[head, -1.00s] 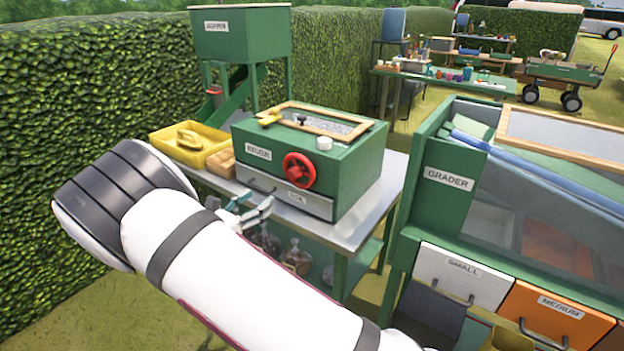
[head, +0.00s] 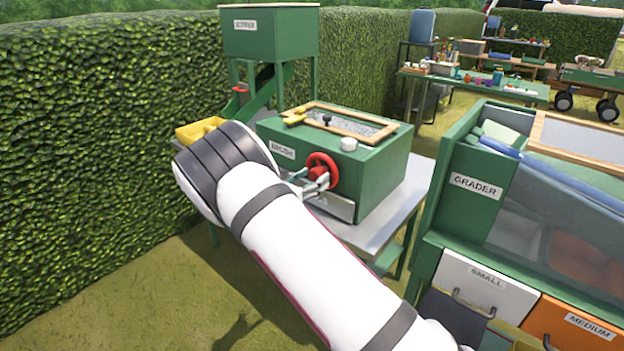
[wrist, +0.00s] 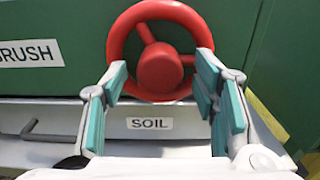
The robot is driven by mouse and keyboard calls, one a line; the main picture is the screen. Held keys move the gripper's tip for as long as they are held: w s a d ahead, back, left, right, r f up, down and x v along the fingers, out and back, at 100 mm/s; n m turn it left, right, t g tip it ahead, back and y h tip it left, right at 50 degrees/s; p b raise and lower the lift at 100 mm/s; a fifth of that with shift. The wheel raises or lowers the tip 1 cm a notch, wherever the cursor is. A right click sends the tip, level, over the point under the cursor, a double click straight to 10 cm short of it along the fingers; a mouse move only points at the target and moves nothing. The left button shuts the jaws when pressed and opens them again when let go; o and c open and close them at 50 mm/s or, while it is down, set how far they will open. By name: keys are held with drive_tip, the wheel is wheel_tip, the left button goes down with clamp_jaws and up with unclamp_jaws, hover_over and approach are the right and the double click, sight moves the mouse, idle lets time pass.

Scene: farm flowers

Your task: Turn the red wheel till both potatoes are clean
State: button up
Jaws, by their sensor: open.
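The red wheel (head: 322,170) is on the front of the green brush box (head: 377,180), right of its BRUSH label. In the wrist view the red wheel (wrist: 158,50) fills the upper middle, with a round hub and spokes. My gripper (head: 310,179) is in front of the wheel's lower part. In the wrist view its teal-padded fingers (wrist: 162,85) are open, one on each side of the wheel's lower rim and hub. I cannot tell whether they touch the rim. I cannot make out any potatoes.
A SOIL drawer (wrist: 60,118) with a grey handle lies below the wheel. A wood-framed window (head: 350,121) and a white knob (head: 348,144) are on the box top. A yellow tray (head: 196,130) stands left. The green grader (head: 462,190) stands close on the right.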

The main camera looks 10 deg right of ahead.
drive_tip(key=shift+d, duration=0.1)
drive_tip(key=c, duration=1.2)
drive_tip(key=shift+o, duration=0.2)
